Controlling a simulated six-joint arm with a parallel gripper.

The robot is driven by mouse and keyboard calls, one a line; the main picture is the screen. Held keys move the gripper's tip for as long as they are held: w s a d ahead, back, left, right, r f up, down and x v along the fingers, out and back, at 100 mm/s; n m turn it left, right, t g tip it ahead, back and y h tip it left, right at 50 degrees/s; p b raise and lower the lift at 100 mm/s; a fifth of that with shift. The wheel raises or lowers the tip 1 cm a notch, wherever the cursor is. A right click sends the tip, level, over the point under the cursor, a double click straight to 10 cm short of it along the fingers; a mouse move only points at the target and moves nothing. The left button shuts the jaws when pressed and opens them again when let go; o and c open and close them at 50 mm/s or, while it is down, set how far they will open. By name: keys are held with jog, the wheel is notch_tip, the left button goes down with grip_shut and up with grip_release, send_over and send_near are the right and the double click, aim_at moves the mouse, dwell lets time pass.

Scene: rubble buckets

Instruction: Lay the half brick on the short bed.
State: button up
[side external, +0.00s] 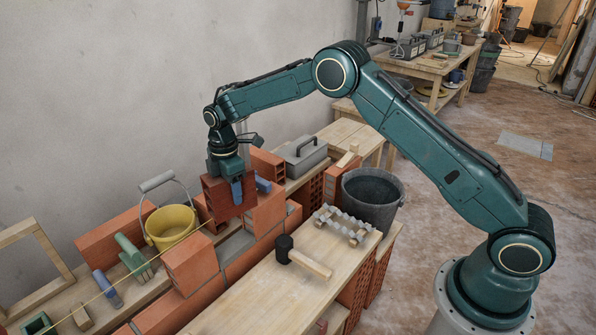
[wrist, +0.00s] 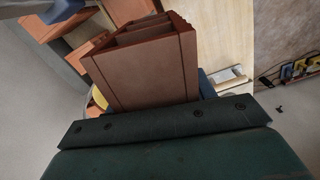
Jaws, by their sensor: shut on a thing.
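The half brick (side external: 221,197) is a dark red hollow brick, held upright over the low brick wall. My gripper (side external: 230,181) is shut on it from above, with a blue finger against its near side. In the wrist view the brick (wrist: 148,70) fills the middle, with open cells at its far end. A grey mortar bed (side external: 234,246) shows on the wall in a gap between orange bricks, just below and in front of the held brick. This looks like the short bed. I cannot tell how far the brick is above the wall.
An orange brick (side external: 190,262) stands left of the gap and another (side external: 266,213) right of it. A yellow bucket (side external: 172,228) stands close on the left. A taut string crosses the wall. A mallet (side external: 302,258) lies on the front board; a dark bucket (side external: 372,197) stands right.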

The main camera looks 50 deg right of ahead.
jog(key=shift+w+a+r+n, duration=0.2)
jog(key=shift+w+a+n, duration=0.55)
jog(key=shift+w+n, duration=0.4)
jog(key=shift+s+f, duration=0.1)
jog(key=shift+s, duration=0.05)
notch_tip(320, 180, down, 13)
dwell(1.0)
jog(key=shift+f, duration=0.9)
dwell(1.9)
jog(key=o, duration=1.5)
jog(key=shift+c, duration=0.2)
jog(key=shift+o, duration=0.2)
jog(key=shift+s+f, duration=0.1)
jog(key=shift+f, duration=0.05)
notch_tip(320, 180, up, 14)
